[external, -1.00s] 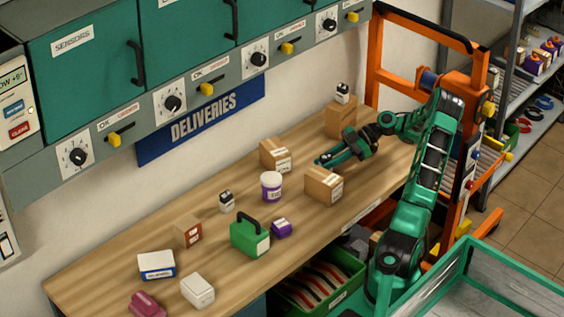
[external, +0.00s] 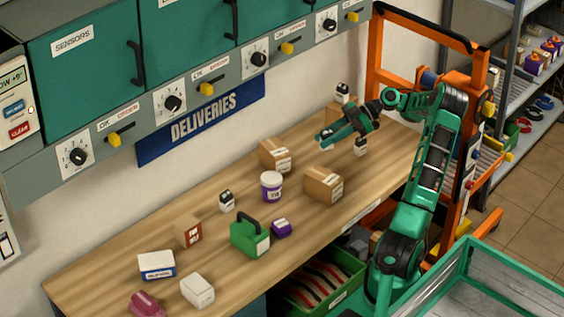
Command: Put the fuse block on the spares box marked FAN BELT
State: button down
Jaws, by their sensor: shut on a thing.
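My gripper (external: 340,132) is over the far right part of the bench, and its jaws are shut. A small white block with a dark top, which I take as the fuse block (external: 360,148), shows just below and against it. The contact is too small to see clearly. Three cardboard boxes stand on the bench: one at the back middle (external: 273,157), one nearer the front (external: 323,186), and one at the far end (external: 333,108), partly hidden by my gripper. Their labels are too small to read, so I cannot tell which is FAN BELT.
A similar small block (external: 342,90) sits on the far box, and another (external: 227,200) stands mid-bench. A purple-white tub (external: 271,187), a green case (external: 249,238) and a purple block (external: 281,228) stand nearby. The bench's right end (external: 395,150) is clear.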

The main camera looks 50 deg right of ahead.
jog(key=w+a+r+n+g, duration=0.1)
jog(key=w+a, duration=0.2)
jog(key=a, duration=0.7)
jog(key=w+a+r+n+g, duration=0.1)
jog(key=w+a+r, duration=0.15)
jog(key=a, duration=0.75)
jog(key=w+a+r, duration=0.1)
jog(key=w+a, duration=0.2)
jog(key=a, duration=0.7)
jog(key=s+a+r+n+g, duration=0.1)
jog(key=s+a, duration=0.2)
jog(key=a, duration=0.8)
jog(key=s+a+r+n+g+y, duration=0.1)
jog(key=s+a+r, duration=0.15)
jog(key=a, duration=0.75)
jog(key=s+a+r+n+g, duration=0.1)
jog(key=s+a, duration=0.3)
jog(key=a, duration=0.7)
send_over(186, 223)
notch_tip(186, 223, down, 7)
jog(key=shift+f, duration=0.15)
jog(key=shift+w+f, duration=0.1)
jog(key=shift+f, duration=1.95)
jog(key=shift+f, duration=0.1)
jog(key=c, duration=1.5)
grip_release()
